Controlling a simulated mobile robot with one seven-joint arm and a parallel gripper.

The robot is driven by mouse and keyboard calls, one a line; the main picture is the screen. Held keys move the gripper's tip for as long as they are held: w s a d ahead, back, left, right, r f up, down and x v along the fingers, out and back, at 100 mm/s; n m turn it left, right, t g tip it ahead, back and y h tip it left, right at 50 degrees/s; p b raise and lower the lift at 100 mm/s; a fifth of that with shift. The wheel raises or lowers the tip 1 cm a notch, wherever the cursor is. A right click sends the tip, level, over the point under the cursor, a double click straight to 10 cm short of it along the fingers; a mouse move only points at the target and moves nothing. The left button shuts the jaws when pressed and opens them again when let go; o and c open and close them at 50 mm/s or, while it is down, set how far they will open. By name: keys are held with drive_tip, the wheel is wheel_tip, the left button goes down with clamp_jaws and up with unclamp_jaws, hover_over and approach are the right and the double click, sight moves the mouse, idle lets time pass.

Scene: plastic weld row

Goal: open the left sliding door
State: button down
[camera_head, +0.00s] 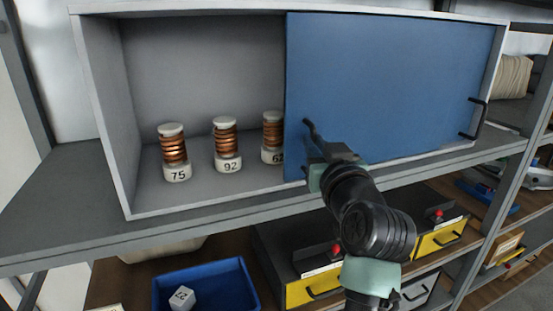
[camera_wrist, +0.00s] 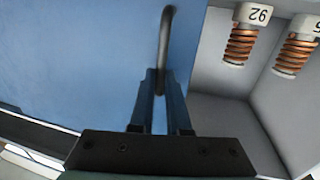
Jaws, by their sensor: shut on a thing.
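A grey cabinet (camera_head: 105,130) stands on the shelf, with a blue sliding panel (camera_head: 400,75) across its right part. The left part is open, and the panel's left edge is near the middle. A dark handle (camera_head: 308,125) is near that edge; it also shows in the wrist view (camera_wrist: 166,35). My gripper (camera_head: 322,147) is shut on this handle, its two fingers (camera_wrist: 160,85) closed around the lower part. A second dark handle (camera_head: 483,118) is at the far right. I cannot tell whether two doors overlap there.
Copper-wound spools marked 75 (camera_head: 174,152) and 92 (camera_head: 226,145) stand inside the cabinet. A third spool (camera_head: 272,135) is partly hidden by the panel edge.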

drive_tip(key=shift+w+d+f, duration=0.1)
drive_tip(key=shift+w+d, duration=0.1)
drive_tip(key=shift+d, duration=0.5)
drive_tip(key=shift+w+d, duration=0.2)
drive_tip(key=shift+d, duration=0.45)
drive_tip(key=c, duration=0.9)
unclamp_jaws()
drive_tip(key=shift+s+b, duration=0.1)
drive_tip(key=shift+b, duration=0.2)
drive_tip(key=s+b, duration=0.4)
drive_tip(key=s, duration=0.8)
drive_tip(key=shift+s+d, duration=0.35)
drive_tip(key=shift+d, duration=0.1)
